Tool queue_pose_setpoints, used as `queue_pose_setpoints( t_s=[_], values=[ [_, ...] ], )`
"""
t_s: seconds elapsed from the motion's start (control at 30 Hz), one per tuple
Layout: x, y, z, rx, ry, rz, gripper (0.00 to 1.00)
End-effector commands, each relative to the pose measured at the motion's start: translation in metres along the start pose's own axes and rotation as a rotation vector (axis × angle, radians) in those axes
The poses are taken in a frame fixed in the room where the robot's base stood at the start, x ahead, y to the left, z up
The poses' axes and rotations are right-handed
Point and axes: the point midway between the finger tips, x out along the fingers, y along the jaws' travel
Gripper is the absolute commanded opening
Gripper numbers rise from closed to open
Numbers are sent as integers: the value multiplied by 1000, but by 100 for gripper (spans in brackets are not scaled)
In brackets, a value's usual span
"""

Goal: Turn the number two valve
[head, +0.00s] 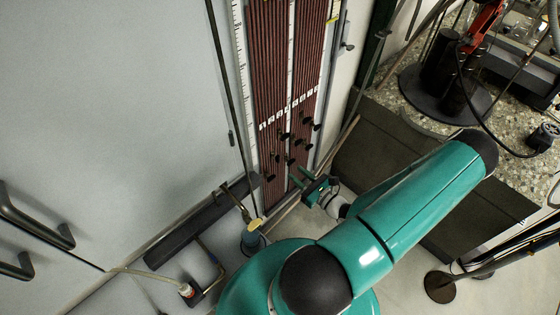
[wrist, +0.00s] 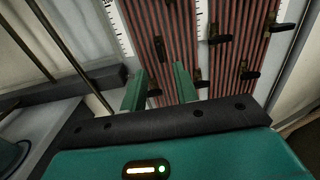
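Several small black valves stick out from the lower part of a red-brown striped tube panel, with one dark valve (head: 284,136) near its middle in the head view. A row of white labels (head: 288,112) runs above them, too small to read, so I cannot tell which is number two. My gripper (head: 306,182) is at the panel's lower end. In the wrist view my gripper (wrist: 160,87) has its two green fingers apart. A black valve (wrist: 154,91) shows in the gap between them; I cannot tell if it is touched. Other valves stand above (wrist: 160,49) and right (wrist: 217,36).
A dark trough (head: 200,226) lies along the lower left of the panel. A grey tank wall (head: 110,100) fills the left. A speckled counter (head: 410,95) with a black-based stand is at the upper right.

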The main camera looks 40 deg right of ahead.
Motion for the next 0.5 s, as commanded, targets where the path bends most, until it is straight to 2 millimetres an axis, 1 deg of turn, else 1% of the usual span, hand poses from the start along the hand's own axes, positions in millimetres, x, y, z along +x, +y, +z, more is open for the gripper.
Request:
queue_pose_setpoints(
  t_s=[0.03,0.1,0.3,0.4,0.5],
  values=[
    [11,1,0,1,-2,2,30],
    [25,1,0,0,-1,3,30],
    [63,2,0,0,-1,5,30],
    [77,3,0,-1,-1,6,30],
    [84,3,0,-1,0,6,30]
  ],
)
